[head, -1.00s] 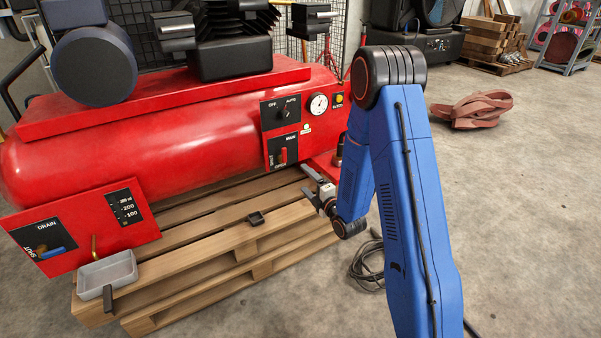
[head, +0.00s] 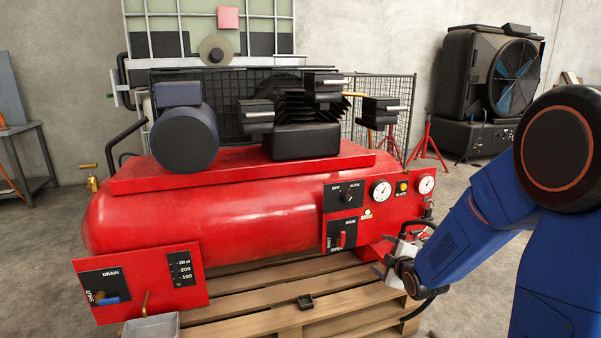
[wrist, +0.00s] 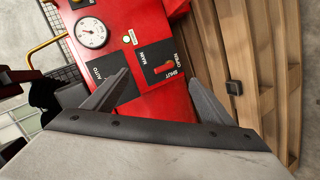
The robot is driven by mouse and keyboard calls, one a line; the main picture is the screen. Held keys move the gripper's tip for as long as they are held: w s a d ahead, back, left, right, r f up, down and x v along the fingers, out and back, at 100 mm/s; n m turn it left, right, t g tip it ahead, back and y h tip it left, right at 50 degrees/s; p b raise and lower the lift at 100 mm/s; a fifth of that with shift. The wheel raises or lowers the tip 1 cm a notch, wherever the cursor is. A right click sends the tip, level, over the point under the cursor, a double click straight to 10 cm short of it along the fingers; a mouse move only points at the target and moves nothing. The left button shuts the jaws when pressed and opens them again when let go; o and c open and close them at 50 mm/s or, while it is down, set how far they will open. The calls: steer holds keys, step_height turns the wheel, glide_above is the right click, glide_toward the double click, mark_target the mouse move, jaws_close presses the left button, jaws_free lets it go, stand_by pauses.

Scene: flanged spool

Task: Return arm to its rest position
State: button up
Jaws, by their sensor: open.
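My blue arm (head: 460,240) reaches in from the right in the head view, bent at its large dark joint. My gripper (head: 381,268) is at the right end of the red compressor (head: 225,212), low and close to its base; contact cannot be told. In the wrist view my gripper (wrist: 158,80) shows two separated fingers with nothing between them. They point toward the compressor's panel with the red MAIN lever (wrist: 163,69). The lever also shows in the head view (head: 341,240).
The compressor stands on a wooden pallet (head: 345,303). A small black block (head: 305,301) and a grey tray (head: 152,327) are at its front. Gauges (head: 381,191) line the panel. A fan (head: 510,78) and red stands (head: 427,140) are behind; a bench (head: 30,150) is left.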

steer(key=s+d+r+m+g+h, duration=0.15)
steer(key=s+r+m, duration=0.25)
steer(key=s, duration=0.5)
steer(key=s+d+r+m+g+h, duration=0.1)
steer(key=s+d+r+m+g, duration=0.2)
steer(key=s, duration=0.6)
steer(key=s+a+r+m+g, duration=0.1)
steer(key=s+m+g, duration=0.1)
steer(key=s, duration=1)
steer(key=s+a+r+m+g, duration=0.1)
steer(key=s+m, duration=0.4)
steer(key=s, duration=0.6)
steer(key=shift+s+a+r+m+g+y, duration=0.2)
steer(key=shift+s+r+m+g+y, duration=0.25)
steer(key=shift+r, duration=0.3)
steer(key=shift+w, duration=0.1)
